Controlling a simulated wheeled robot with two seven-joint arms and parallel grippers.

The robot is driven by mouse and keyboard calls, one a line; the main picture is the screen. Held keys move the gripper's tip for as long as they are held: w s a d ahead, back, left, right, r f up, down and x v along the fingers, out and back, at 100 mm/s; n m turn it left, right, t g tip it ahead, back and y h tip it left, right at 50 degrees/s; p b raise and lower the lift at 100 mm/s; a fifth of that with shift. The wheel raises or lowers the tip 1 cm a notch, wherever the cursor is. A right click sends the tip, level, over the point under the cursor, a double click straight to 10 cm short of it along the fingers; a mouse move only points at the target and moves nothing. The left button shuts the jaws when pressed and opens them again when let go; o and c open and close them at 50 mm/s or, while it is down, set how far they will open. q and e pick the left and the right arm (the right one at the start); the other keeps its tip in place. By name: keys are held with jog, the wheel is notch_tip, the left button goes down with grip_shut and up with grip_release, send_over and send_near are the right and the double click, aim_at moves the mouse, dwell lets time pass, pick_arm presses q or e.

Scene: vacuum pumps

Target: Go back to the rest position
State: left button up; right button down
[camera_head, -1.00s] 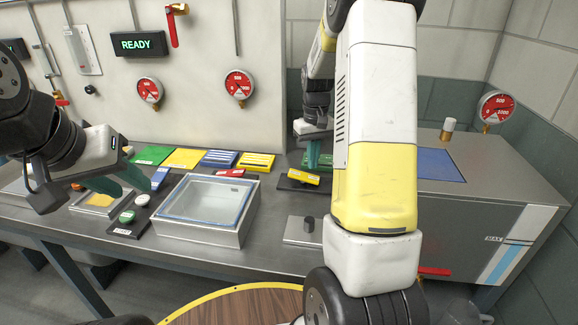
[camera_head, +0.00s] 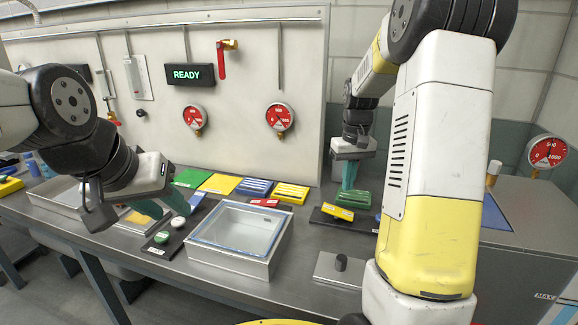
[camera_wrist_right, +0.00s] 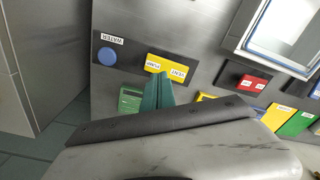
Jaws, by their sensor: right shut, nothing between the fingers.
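My right gripper (camera_head: 349,184) is shut and empty. In the head view it points down at the back of the bench, over or just behind a green block (camera_head: 362,199). A yellow rocker switch (camera_head: 338,213) stands in front of it. In the right wrist view the gripper's green fingertips (camera_wrist_right: 160,78) are together and overlap the lower edge of the yellow switch (camera_wrist_right: 172,65); contact cannot be told. My left gripper (camera_head: 166,206) is open and empty, its green fingers apart over the left part of the bench, near a dark panel with round buttons (camera_head: 162,238).
A glass-lidded metal box (camera_head: 238,227) stands mid-bench. Coloured labelled blocks (camera_head: 254,187) lie behind it. A grey cabinet (camera_head: 530,235) stands at the right. Red gauges (camera_head: 279,116) and a READY sign (camera_head: 190,75) are on the wall. A blue button (camera_wrist_right: 107,54) sits beside the yellow switch.

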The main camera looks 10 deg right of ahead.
jog(key=s+a+r+t+y, duration=0.1)
jog(key=s+a+r+t, duration=0.2)
jog(key=s, duration=0.8)
jog(key=s+a+r+t+y, duration=0.1)
jog(key=s+a+r+t, duration=0.1)
jog(key=s+a+r, duration=0.6)
jog(key=s+a, duration=0.1)
jog(key=s, duration=0.2)
jog(key=shift+s+r+t, duration=0.2)
jog(key=shift+s+t, duration=0.2)
